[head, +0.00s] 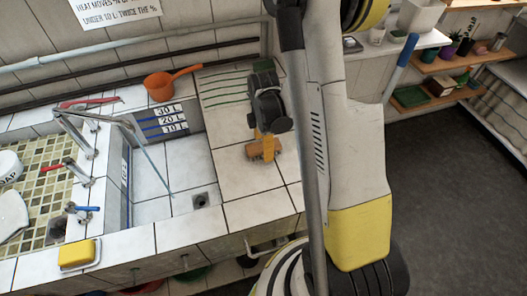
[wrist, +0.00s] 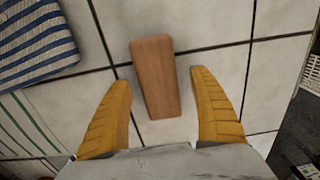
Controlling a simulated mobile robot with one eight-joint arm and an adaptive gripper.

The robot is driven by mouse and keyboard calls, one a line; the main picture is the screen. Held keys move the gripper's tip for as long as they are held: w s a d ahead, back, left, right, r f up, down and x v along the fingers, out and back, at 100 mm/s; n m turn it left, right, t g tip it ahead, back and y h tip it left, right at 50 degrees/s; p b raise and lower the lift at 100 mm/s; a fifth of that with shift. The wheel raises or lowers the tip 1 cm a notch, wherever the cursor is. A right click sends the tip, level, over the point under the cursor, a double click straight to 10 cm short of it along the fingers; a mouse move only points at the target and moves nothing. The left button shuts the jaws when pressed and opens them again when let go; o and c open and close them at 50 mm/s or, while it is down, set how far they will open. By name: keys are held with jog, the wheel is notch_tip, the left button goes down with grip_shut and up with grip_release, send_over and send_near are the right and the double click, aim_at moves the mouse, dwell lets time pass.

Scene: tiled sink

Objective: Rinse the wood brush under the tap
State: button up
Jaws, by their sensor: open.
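The wood brush (wrist: 154,72) lies on the white tiled counter, between and just ahead of the two yellow fingers of my gripper (wrist: 162,105) in the wrist view. My gripper is open, with a gap on each side of the brush. In the head view the brush (head: 254,152) shows as a brown block below my gripper (head: 266,150), right of the sink basin. The tap (head: 88,125) is a metal spout with a red handle, reaching over the tiled basin (head: 150,180). A thin bluish stream (head: 157,168) falls from its end into the basin.
An orange dipper (head: 160,86) stands on the back ledge. A yellow sponge (head: 76,252) sits at the front left. A striped cloth (wrist: 32,42) lies left of the brush. The counter front edge is close, with dark floor (head: 440,200) at right.

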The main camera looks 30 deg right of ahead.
jog(key=shift+w+f, duration=0.1)
jog(key=shift+f, duration=0.8)
jog(key=shift+r, duration=0.1)
jog(key=shift+c, duration=0.6)
jog(key=c, duration=1.4)
jog(key=shift+r, duration=0.1)
